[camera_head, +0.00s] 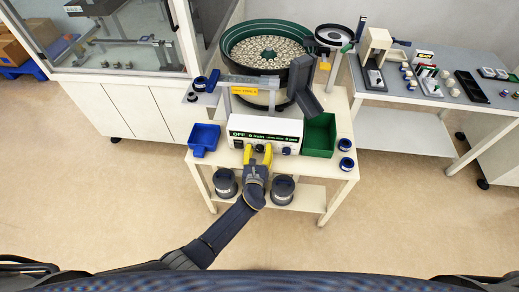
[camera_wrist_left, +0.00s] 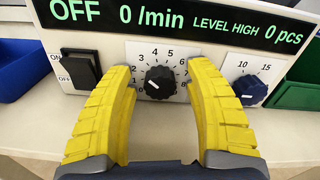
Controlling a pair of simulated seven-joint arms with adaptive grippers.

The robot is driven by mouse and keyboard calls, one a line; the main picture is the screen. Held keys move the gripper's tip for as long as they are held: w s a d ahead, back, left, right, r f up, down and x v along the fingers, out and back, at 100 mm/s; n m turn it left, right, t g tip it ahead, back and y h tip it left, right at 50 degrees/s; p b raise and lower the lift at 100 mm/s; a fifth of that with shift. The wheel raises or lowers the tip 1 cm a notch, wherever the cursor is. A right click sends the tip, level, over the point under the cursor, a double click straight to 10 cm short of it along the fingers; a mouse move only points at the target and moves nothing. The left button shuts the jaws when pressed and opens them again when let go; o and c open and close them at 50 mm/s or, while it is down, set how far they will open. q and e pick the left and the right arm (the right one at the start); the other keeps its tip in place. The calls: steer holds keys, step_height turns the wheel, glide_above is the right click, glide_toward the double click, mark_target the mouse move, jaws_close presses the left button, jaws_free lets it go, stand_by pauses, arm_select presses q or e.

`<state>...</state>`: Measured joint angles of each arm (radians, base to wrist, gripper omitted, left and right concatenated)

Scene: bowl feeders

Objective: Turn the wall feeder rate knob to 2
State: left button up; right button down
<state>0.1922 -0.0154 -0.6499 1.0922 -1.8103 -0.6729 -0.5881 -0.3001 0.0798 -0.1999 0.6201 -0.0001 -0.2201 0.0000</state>
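The feeder control box (camera_head: 265,133) is white with a black display; in the left wrist view the display (camera_wrist_left: 180,18) reads OFF, 0 /min and LEVEL HIGH 0 pcs. The black rate knob (camera_wrist_left: 160,83) sits in a dial numbered from 0 upward. Its pale pointer mark is on its left side, toward the low numbers; the exact number is hard to tell. My left gripper (camera_head: 258,153) has yellow fingers and is open in front of the panel. In the wrist view its fingertips (camera_wrist_left: 161,70) stand on either side of the knob, apart from it. My right gripper is not in view.
A black rocker switch (camera_wrist_left: 82,70) is left of the dial, and a dark blue level knob (camera_wrist_left: 250,89) is right of it. A blue bin (camera_head: 204,139) and a green bin (camera_head: 320,136) flank the box. The bowl feeder (camera_head: 232,40) stands behind.

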arm_select(q)
steer(key=s+a, duration=0.1)
steer(key=s, duration=1.1)
steer(key=shift+a, duration=0.2)
steer(key=shift+a+f, duration=0.1)
steer(key=s+m, duration=0.4)
steer(key=s, duration=0.1)
steer(key=shift+m, duration=0.5)
steer(key=w, duration=0.5)
steer(key=w+d, duration=0.1)
steer(key=w, duration=1.1)
steer(key=shift+d, duration=0.3)
steer(key=shift+o, duration=0.3)
jaws_close()
